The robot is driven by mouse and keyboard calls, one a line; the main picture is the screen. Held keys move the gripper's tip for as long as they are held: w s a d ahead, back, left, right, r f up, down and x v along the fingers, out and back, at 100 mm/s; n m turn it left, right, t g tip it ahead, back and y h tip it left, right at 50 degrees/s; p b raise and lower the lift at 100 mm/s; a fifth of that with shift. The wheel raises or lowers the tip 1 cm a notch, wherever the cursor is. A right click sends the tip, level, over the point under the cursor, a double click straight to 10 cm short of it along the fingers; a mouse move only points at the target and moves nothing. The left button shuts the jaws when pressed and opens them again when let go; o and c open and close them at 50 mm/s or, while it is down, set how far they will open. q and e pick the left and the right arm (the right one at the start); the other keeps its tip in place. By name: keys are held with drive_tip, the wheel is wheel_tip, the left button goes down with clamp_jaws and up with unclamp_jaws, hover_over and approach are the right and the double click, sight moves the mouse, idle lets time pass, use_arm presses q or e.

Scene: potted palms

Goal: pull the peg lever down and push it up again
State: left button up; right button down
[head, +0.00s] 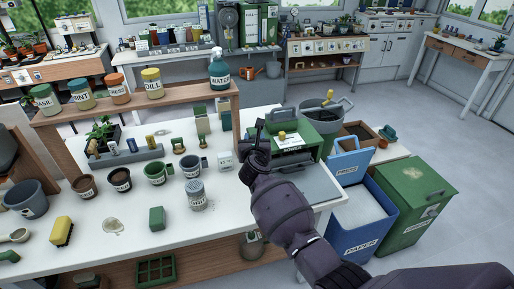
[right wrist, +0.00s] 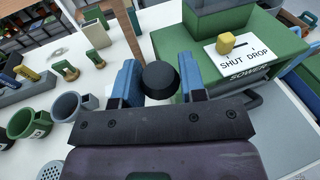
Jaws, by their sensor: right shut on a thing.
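A green box (right wrist: 265,62) lettered SOWER stands on the white bench; it also shows in the head view (head: 297,157). A white plate on top reads SHUT DROP and bears a yellow knob (right wrist: 226,42). The black round knob of the peg lever (right wrist: 160,78) sits between the blue fingers of my right gripper (right wrist: 160,84), at the box's left side. The right gripper is shut on this knob; its shaft is mostly hidden. In the head view my right gripper (head: 258,138) is beside the box's left end. My left gripper is not in view.
Pots, tins and a salt-like shaker (head: 197,195) stand on the bench left of my right arm. A wooden shelf (head: 130,97) holds labelled jars and a spray bottle (head: 219,70). Blue and green bins (head: 413,190) stand at the right. The bench front has bare room.

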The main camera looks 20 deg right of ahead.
drive_tip(key=shift+w+r+p, duration=0.35)
drive_tip(key=shift+w+r, duration=0.65)
drive_tip(key=c, duration=0.7)
unclamp_jaws()
drive_tip(key=shift+f, duration=0.1)
drive_tip(key=shift+c, duration=0.2)
drive_tip(key=shift+s+a, duration=0.2)
drive_tip(key=shift+s, duration=0.4)
drive_tip(key=p+v, duration=0.1)
drive_tip(key=v, duration=0.5)
drive_tip(key=shift+s, duration=0.15)
